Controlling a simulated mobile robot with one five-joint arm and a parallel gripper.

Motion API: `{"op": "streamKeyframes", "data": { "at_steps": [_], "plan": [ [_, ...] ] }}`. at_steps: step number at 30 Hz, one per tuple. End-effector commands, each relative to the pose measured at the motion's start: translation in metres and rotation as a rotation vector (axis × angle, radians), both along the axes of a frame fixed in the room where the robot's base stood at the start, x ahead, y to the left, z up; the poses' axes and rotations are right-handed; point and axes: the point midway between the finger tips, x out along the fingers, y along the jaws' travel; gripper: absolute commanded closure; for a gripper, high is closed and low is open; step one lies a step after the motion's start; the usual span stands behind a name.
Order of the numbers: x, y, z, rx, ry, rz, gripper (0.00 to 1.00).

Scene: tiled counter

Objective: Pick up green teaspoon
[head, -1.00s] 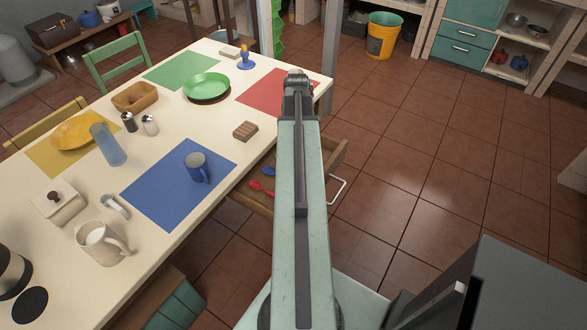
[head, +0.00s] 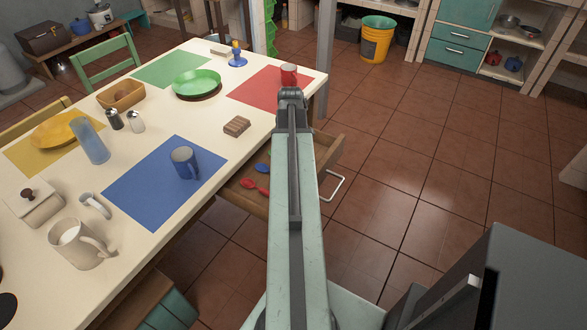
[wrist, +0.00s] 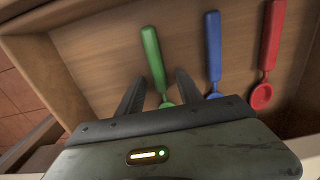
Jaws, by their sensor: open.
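The green teaspoon (wrist: 152,55) lies in an open wooden drawer, its handle toward the top of the wrist view. My gripper (wrist: 160,74) is open, with one dark finger on each side of the teaspoon in the picture. The fingers do not visibly touch it, and I cannot tell the height gap. Part of the teaspoon's bowl is hidden behind the gripper body. In the head view my arm covers much of the drawer (head: 252,202), and the gripper is hidden.
A blue spoon (wrist: 213,50) and a red spoon (wrist: 272,40) lie right of the green one. Drawer walls are close around. The table (head: 205,127) above holds a blue mug (head: 184,163), a wooden block (head: 237,126) and other tableware.

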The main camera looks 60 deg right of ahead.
Motion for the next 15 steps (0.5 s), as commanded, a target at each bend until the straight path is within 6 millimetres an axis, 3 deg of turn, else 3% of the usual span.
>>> {"op": "streamKeyframes", "data": {
  "at_steps": [5, 9, 15],
  "plan": [
    [-0.0002, -0.0002, 0.002, 0.0, 0.0, -0.001, 0.6],
    [-0.0004, -0.0003, 0.0021, 0.0, 0.0, -0.001, 0.99],
    [-0.0006, -0.0005, 0.0021, 0.0, 0.0, -0.001, 1.0]
  ]
}}
